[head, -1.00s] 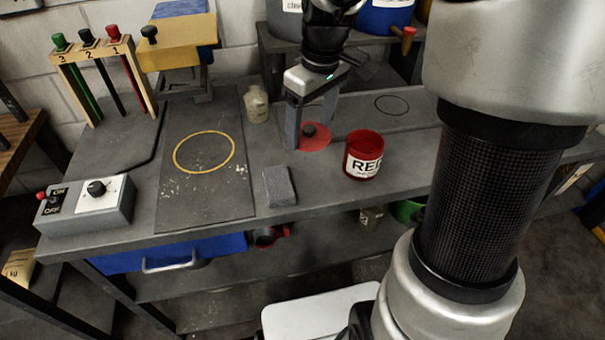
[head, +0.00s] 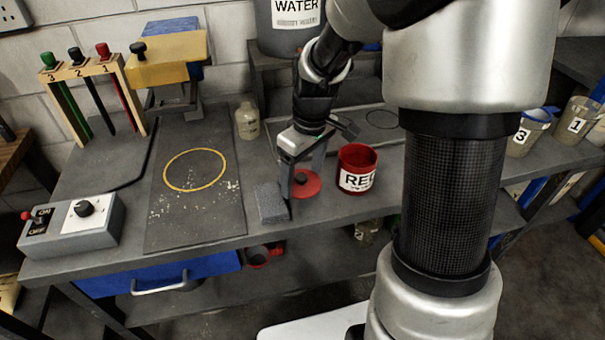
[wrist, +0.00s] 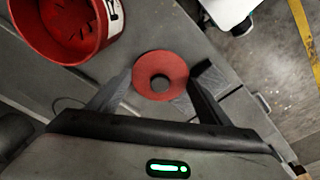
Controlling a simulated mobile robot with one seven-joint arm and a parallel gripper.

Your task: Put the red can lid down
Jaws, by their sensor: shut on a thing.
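The red can lid (head: 311,189) is a flat red disc with a dark round knob in the middle. In the head view it is at the front of the bench, between the grey block and the red can (head: 356,180). My gripper (head: 303,187) points down with its fingers on either side of the lid, shut on its rim. In the wrist view the lid (wrist: 145,75) sits level between the fingertips (wrist: 161,83). I cannot tell whether its underside touches the bench. The red can stands open and upright to its right, and shows at the wrist view's upper left (wrist: 92,45).
A grey block (head: 270,204) stands close to the left finger. A dark board with a yellow ring (head: 196,210) lies farther left, beside a switch box (head: 72,226). A small pale bottle (head: 247,122) stands behind. The bench's front edge is near. Bare bench lies right of the can.

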